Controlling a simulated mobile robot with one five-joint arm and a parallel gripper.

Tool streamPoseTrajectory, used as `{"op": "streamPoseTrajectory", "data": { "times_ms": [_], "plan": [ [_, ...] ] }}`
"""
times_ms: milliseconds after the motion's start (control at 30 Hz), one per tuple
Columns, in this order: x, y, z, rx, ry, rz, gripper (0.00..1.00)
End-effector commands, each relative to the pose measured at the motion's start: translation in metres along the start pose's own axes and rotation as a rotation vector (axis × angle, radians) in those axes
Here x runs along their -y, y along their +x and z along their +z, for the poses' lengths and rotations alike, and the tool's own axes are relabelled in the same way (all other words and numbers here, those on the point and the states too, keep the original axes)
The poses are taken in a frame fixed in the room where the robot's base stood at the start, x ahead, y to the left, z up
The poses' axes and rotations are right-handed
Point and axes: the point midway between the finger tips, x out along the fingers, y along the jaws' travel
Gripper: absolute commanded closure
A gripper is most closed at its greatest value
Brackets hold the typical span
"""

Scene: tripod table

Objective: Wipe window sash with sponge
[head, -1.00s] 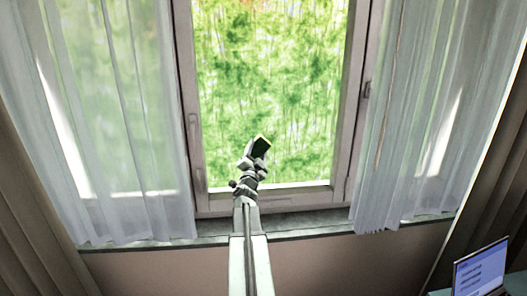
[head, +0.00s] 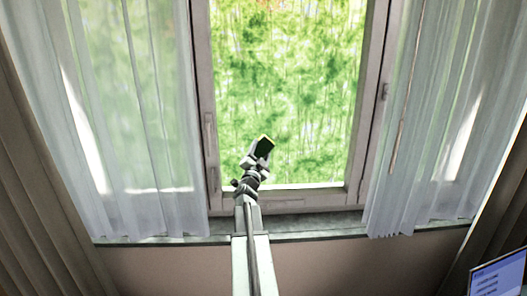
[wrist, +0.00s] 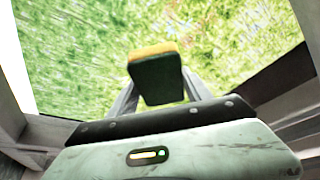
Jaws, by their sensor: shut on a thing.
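The window sash (head: 204,100) is a pale wooden frame around a bright pane with green foliage behind it. Its lower rail (head: 300,199) lies above the sill. The sponge (head: 264,146) is dark green with a yellow edge. It also shows in the wrist view (wrist: 155,75), held between the fingers. My gripper (head: 257,160) is shut on the sponge in front of the lower left part of the pane. In the wrist view my gripper (wrist: 160,100) points up at the foliage, with frame parts at both sides. I cannot tell whether the sponge touches the window.
Sheer white curtains hang at the left (head: 130,120) and right (head: 425,130) of the window. A grey sill (head: 310,224) runs below the frame. A laptop (head: 498,275) stands at the lower right. The space before the pane is clear of other objects.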

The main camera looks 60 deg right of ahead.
Motion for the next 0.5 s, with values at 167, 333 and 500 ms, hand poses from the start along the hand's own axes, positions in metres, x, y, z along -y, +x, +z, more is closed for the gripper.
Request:
{"op": "streamPoseTrajectory", "data": {
  "times_ms": [167,333,500],
  "plan": [
    [0.018,0.006,-0.015,0.001,-0.005,-0.003,0.85],
    [0.019,0.007,-0.017,0.0,-0.005,-0.002,0.85],
    [0.014,0.007,-0.02,-0.002,-0.006,-0.001,0.85]
  ]
}}
